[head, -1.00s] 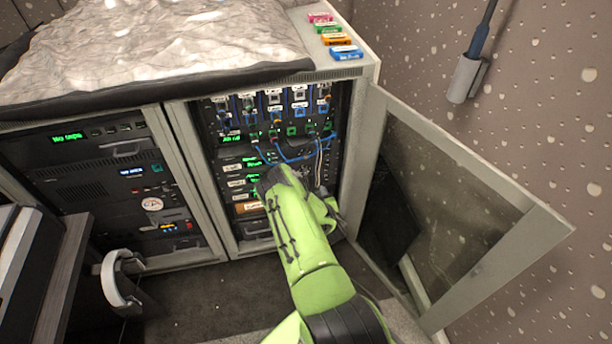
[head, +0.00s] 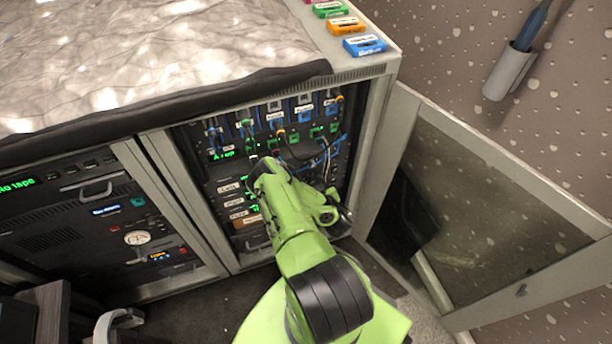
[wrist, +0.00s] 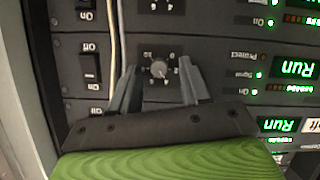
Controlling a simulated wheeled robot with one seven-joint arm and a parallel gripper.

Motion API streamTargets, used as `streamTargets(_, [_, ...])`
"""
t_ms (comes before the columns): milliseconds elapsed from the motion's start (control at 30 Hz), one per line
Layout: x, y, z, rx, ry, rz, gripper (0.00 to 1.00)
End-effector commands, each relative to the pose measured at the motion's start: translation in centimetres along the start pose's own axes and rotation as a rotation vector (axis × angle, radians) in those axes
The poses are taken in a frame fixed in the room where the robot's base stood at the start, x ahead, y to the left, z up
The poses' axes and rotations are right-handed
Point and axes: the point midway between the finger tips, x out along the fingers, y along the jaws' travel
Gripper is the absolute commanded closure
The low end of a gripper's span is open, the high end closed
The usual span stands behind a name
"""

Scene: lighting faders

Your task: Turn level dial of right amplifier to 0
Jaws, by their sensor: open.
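A small grey level dial (wrist: 159,69) with a ring of numbers shows on a dark amplifier panel (wrist: 215,50) in the wrist view. The picture there is upside down, and the pointer is too small to read. My gripper (wrist: 157,75) is open, with one finger on each side of the dial. I cannot tell whether the fingers touch it. In the head view my green arm hides the gripper and the dial in front of the right rack (head: 222,178).
Rocker switches (wrist: 90,68) sit left of the dial and green "Run" displays (wrist: 298,68) right. Cables (head: 325,150) hang in the rack above my arm. An open glass door (head: 480,215) stands at the right.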

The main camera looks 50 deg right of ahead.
Motion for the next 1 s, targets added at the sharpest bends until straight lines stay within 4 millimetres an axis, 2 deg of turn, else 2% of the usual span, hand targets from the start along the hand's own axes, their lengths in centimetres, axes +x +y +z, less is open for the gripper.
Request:
streamTargets(267, [-0.15, 0.10, 0.15, 0.001, -0.001, 0.001, 0.53])
streamTargets(600, [-0.13, 0.08, 0.12, 0.001, 0.000, 0.000, 1.00])
streamTargets(1000, [-0.04, 0.01, 0.19, -0.051, -0.001, 0.024, 1.00])
